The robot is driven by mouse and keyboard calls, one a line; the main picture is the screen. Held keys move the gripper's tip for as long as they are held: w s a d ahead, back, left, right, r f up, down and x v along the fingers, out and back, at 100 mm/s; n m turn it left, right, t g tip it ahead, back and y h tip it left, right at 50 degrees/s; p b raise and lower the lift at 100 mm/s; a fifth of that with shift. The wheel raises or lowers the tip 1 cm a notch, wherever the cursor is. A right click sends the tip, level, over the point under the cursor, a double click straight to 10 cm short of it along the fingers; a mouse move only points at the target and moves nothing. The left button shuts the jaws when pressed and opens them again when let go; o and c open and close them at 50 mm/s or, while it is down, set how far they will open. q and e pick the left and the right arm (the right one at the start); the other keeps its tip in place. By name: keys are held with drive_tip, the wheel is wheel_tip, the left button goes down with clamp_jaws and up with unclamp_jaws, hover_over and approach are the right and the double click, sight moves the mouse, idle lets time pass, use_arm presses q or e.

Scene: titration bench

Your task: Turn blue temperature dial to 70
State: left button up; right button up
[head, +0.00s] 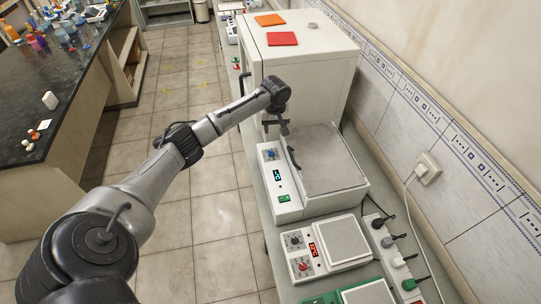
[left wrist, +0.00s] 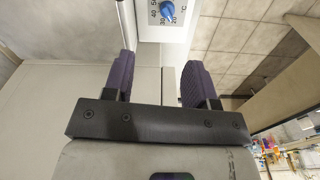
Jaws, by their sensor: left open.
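The blue temperature dial (head: 270,154) is on the white front panel of a hotplate device with a grey top plate. A blue-lit display (head: 277,174) and a green switch (head: 285,198) are on the same panel. In the left wrist view the blue dial (left wrist: 166,9) is at the top edge, partly cut off. The numbers 20, 30 and 40 show around it, and its pointed end seems to be near 20. My left gripper (head: 277,127) is open and empty, just beyond the dial and apart from it. Its two purple-padded fingers show in the left wrist view (left wrist: 158,78).
A large white cabinet (head: 300,65) with orange and red pads on top stands behind the device. A scale-like device (head: 325,248) with a red display and a power strip (head: 390,240) with plugs are nearer. A tiled wall bounds the right; open floor lies left.

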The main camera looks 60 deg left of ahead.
sight(271, 151)
use_arm(q)
drive_tip(key=shift+n+h, duration=0.3)
drive_tip(key=shift+n, duration=0.5)
drive_tip(key=f, duration=0.4)
drive_tip(key=a+f, duration=0.1)
drive_tip(key=f, duration=0.7)
drive_tip(key=shift+s+a+f+b, duration=0.2)
drive_tip(key=shift+s+f+b, duration=0.1)
drive_tip(key=shift+s, duration=0.05)
drive_tip(key=shift+f, duration=0.8)
drive_tip(key=c, duration=0.9)
